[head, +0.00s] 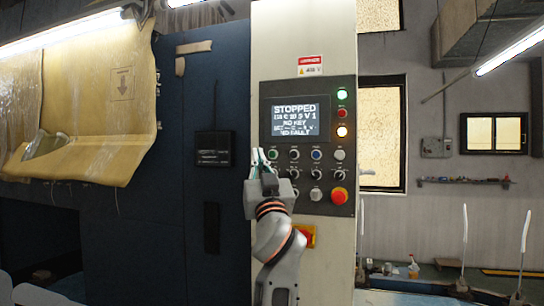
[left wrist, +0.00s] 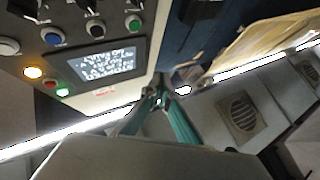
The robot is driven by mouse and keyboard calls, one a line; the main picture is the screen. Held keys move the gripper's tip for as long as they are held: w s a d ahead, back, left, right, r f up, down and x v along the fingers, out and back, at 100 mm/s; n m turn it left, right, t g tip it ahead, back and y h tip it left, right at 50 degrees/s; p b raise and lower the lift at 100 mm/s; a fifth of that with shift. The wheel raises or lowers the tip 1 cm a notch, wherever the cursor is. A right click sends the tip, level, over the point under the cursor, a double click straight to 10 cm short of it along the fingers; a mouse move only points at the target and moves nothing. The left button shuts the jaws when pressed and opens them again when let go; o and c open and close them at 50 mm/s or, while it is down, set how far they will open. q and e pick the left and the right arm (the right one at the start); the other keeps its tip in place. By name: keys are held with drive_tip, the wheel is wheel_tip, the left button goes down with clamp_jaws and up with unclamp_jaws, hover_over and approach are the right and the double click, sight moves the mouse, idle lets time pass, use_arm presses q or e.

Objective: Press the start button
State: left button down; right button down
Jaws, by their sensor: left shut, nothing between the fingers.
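My left gripper (head: 262,151) is shut and empty, its green-lined fingers pointing up at the left edge of the control panel (head: 308,91). Its fingertips (left wrist: 158,92) also show in the left wrist view. They overlap the panel beside a button (head: 272,154) at the left end of the top button row; I cannot tell contact. The screen (head: 295,119) reads STOPPED, NO KEY, NO FAULT. A blue button (head: 316,154) and several others are in rows below it. The labels are too small to read, so I cannot tell which is the start button. My gripper hides part of the lower-left panel.
A red emergency-stop knob (head: 339,196) is at the panel's lower right. Green (head: 342,95), red (head: 342,113) and amber (head: 342,131) lights line its right side. A dark blue cabinet (head: 175,130) stands left. The space right of the machine column is open.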

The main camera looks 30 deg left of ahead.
sight(270, 157)
use_arm(q)
drive_tip(key=w+b, duration=0.1)
drive_tip(key=w, duration=0.1)
drive_tip(key=w+a+b, duration=0.1)
drive_tip(key=w, duration=0.2)
drive_tip(key=w+a+b, duration=0.1)
drive_tip(key=w, duration=0.2)
drive_tip(key=shift+f+b, duration=0.15)
drive_tip(key=shift+b, duration=0.25)
drive_tip(key=shift+w, duration=0.1)
idle(1.0)
drive_tip(key=shift+w+b, duration=0.35)
drive_tip(key=shift+b, duration=0.25)
drive_tip(key=shift+w, duration=0.1)
